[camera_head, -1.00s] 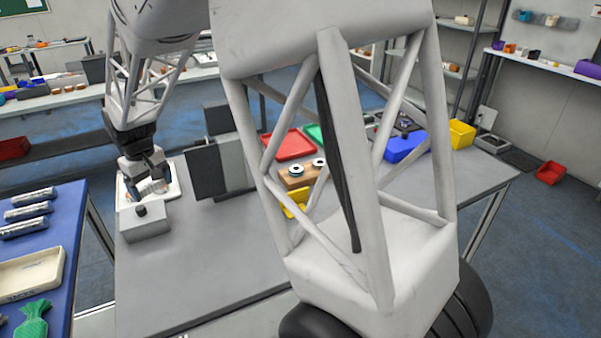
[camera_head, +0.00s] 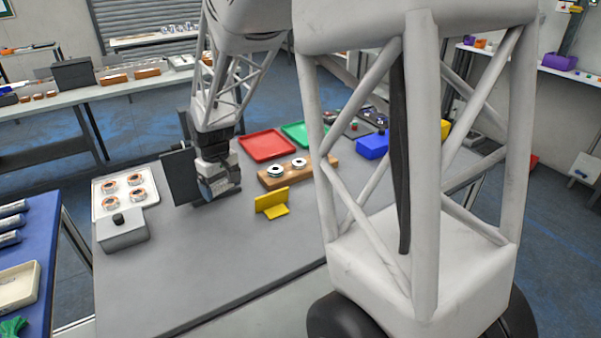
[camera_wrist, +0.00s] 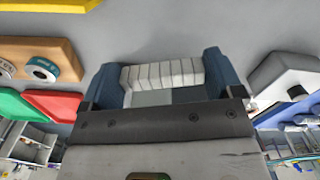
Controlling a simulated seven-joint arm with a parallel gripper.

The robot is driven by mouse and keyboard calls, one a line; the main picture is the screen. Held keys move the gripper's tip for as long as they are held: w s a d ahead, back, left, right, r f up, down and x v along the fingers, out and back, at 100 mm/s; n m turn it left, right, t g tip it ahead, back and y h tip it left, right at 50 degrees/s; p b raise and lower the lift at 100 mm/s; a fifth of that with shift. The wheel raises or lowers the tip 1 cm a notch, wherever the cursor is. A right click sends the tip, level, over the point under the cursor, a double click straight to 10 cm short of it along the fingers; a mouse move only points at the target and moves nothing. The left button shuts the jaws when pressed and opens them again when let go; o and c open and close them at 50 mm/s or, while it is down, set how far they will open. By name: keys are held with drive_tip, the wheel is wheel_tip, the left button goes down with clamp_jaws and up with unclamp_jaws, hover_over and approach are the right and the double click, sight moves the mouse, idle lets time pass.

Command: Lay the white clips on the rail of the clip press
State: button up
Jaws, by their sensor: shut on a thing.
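My gripper (camera_head: 220,192) is low over the grey table, between the white tray and the yellow bracket. In the wrist view its two blue fingers (camera_wrist: 163,82) are shut on a white ribbed piece (camera_wrist: 162,74), which spans the gap between them. I cannot tell whether this piece is one clip or several in a row. In the head view the gripper hides it. I cannot make out the clip press or its rail for certain. A grey box with a black knob (camera_head: 122,232) stands at the left.
A white tray (camera_head: 98,207) with several orange-and-white rolls lies behind the box. A dark upright panel (camera_head: 180,178) stands close behind my gripper. To the right are a yellow bracket (camera_head: 271,203), a wooden block (camera_head: 272,182) with two rings, and a red tray (camera_head: 266,145).

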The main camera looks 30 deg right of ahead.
drive_tip(key=shift+m, duration=0.9)
drive_tip(key=s+d, duration=0.2)
drive_tip(key=d, duration=0.2)
drive_tip(key=s+d+f, duration=0.1)
drive_tip(key=s+d, duration=0.2)
drive_tip(key=d, duration=0.2)
drive_tip(key=s+d+f, duration=0.1)
drive_tip(key=s+d, duration=0.1)
drive_tip(key=d, duration=0.2)
drive_tip(key=shift+s+d+f, duration=0.2)
drive_tip(key=shift+s, duration=0.15)
drive_tip(key=shift+m, duration=0.7)
drive_tip(key=s+d, duration=0.2)
drive_tip(key=s+d+f, duration=0.1)
drive_tip(key=s+d, duration=0.2)
drive_tip(key=s+d+f, duration=0.1)
drive_tip(key=s+d, duration=0.1)
drive_tip(key=shift+s+d, duration=0.25)
drive_tip(key=shift+d, duration=0.1)
drive_tip(key=shift+w, duration=0.15)
hover_over(308, 189)
drive_tip(key=shift+f, duration=0.7)
drive_tip(key=shift+f, duration=0.1)
drive_tip(key=shift+f, duration=1.7)
drive_tip(key=shift+f, duration=0.1)
drive_tip(key=o, duration=0.7)
